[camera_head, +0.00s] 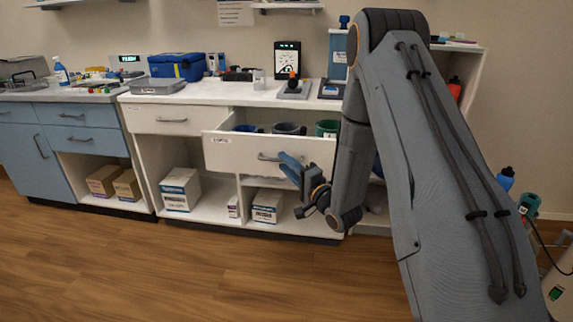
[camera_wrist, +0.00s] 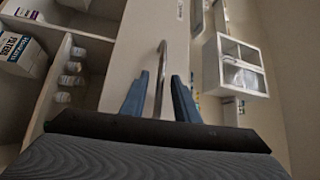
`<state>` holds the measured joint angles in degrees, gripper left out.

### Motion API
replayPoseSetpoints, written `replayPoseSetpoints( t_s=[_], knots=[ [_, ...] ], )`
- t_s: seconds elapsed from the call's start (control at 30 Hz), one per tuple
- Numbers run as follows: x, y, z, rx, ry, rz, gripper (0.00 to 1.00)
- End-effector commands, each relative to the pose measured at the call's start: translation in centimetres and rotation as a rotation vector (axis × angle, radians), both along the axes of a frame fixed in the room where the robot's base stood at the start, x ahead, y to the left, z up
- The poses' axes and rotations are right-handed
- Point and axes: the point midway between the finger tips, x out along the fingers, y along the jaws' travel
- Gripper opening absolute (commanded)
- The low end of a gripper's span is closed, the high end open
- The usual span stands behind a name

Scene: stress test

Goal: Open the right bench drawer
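The right bench drawer (camera_head: 235,151) is a white drawer under the white counter, pulled out, with several round containers inside. Its metal bar handle (camera_head: 270,157) is on the front face, partly hidden by my gripper. My gripper (camera_head: 285,165) is at the right end of the handle, with blue fingers spread apart. In the wrist view the handle (camera_wrist: 161,65) runs between the two fingers, with gaps on both sides, so my gripper (camera_wrist: 160,85) is open around it. The drawer front also shows in the wrist view (camera_wrist: 133,62).
A shut white drawer (camera_head: 165,120) is to the left. Boxes, including a white one (camera_head: 180,190), stand on open shelves below. The counter (camera_head: 215,92) holds a blue cooler bag (camera_head: 177,66) and instruments. The wooden floor (camera_head: 190,270) in front is clear.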

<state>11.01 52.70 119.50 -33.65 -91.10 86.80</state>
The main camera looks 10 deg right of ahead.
Motion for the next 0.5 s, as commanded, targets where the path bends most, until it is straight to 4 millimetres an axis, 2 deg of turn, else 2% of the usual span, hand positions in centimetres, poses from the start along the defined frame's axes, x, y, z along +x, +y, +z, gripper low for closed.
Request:
replayPoseSetpoints(
  t_s=[0.3, 0.5],
  knots=[
    [-4.5, -2.1, -0.7, 0.001, 0.002, -0.005, 0.28],
    [-6.4, -2.9, -0.9, 0.0, 0.001, -0.004, 0.28]
  ],
)
